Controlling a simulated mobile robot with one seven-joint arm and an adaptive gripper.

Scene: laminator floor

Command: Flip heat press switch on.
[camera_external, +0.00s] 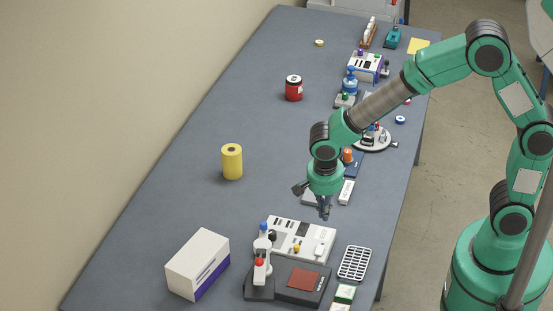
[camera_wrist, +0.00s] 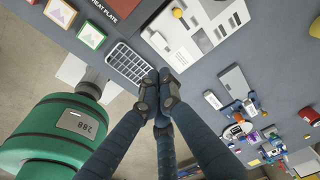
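The heat press (camera_external: 257,288) stands at the near end of the bench, with a dark base, a reddish-brown plate and an upright arm with blue and red knobs. Its plate, marked "HEAT PLATE", shows at the top left of the wrist view (camera_wrist: 112,6). A white control panel (camera_external: 290,228) lies just behind it and also shows in the wrist view (camera_wrist: 200,40). It carries a yellow knob (camera_external: 296,248) and dark and pale parts; I cannot tell which is the switch or its state. My gripper (camera_external: 325,212) hangs above the bench near the panel, its fingertips together and empty.
A slotted grey rack (camera_external: 355,263) lies right of the press, near the bench edge. A white box (camera_external: 197,262) stands to the left. A yellow roll (camera_external: 232,161) and a red jar (camera_external: 293,88) stand farther back.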

